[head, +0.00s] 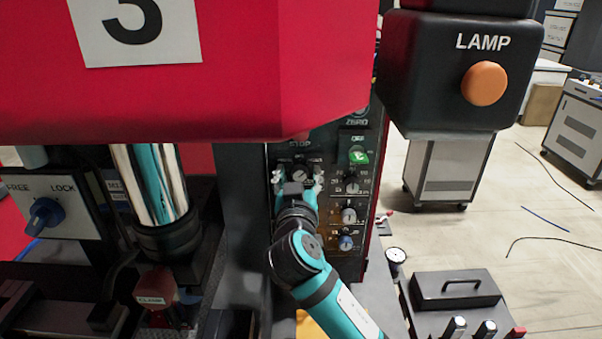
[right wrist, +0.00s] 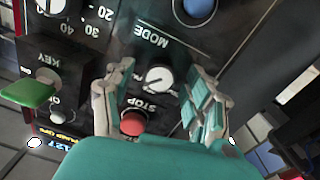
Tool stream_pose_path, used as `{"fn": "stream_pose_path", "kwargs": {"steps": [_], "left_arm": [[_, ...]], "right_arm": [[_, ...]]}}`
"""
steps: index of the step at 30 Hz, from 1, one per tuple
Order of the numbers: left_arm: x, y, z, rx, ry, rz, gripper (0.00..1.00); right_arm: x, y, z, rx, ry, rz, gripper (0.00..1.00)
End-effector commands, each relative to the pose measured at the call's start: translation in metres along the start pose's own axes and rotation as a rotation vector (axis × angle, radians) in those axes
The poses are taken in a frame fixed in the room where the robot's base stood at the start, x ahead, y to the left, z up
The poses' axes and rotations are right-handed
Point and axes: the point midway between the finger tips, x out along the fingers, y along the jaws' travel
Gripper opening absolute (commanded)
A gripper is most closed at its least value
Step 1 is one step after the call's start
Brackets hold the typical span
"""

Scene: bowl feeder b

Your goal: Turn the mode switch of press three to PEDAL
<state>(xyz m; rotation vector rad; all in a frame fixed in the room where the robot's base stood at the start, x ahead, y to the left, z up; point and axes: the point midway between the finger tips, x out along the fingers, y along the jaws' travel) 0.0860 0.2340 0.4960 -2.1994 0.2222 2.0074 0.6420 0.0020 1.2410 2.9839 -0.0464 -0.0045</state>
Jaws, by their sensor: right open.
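Press three is the red machine with a black 3 on a white plate (head: 135,28) in the head view. Its black control panel (head: 257,195) is below, at the middle. My right gripper (head: 298,176) is open in front of the panel's upper left part and hides much of it. In the right wrist view, where the lettering is upside down, the mode switch (right wrist: 158,79) is a round white knob near the word MODE. It lies between the spread fingers of my right gripper (right wrist: 160,98), with space on both sides. Its position labels are partly hidden and unreadable.
A red button (right wrist: 133,122) by the word STOP and a green key (right wrist: 30,92) sit close to the fingers. A blue knob (right wrist: 199,8) is beyond. A black LAMP box (head: 455,85) with an orange button overhangs to the right. A black handled case (head: 455,290) lies lower right.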

Motion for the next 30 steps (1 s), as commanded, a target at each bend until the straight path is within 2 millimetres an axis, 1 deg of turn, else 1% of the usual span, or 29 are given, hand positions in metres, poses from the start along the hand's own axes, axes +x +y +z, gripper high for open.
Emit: {"fn": "stream_pose_path", "kwargs": {"steps": [4,16,17,23,30], "left_arm": [[-0.0001,0.0001,0.0008,0.0,-0.001,0.0,0.0],[-0.0001,-0.0001,0.0011,0.0,-0.001,0.0,0.0],[-0.0001,-0.0001,0.0011,0.0,-0.001,0.0,0.0],[-0.0008,-0.0003,0.0009,0.0,0.0,0.0,0.0],[-0.0046,-0.0008,0.0004,0.0,0.0,-0.001,0.0]], "right_arm": [[0.0,0.0001,0.0,0.0,0.0,0.0,0.54],[0.0003,0.0003,0.0003,0.0,-0.001,0.0,0.02],[0.0003,0.0003,0.0003,0.0,-0.001,0.0,0.0],[0.0003,0.0003,0.0002,-0.014,-0.001,0.0,0.0],[0.0004,0.0003,0.0003,-0.111,0.001,0.001,0.0]]}}
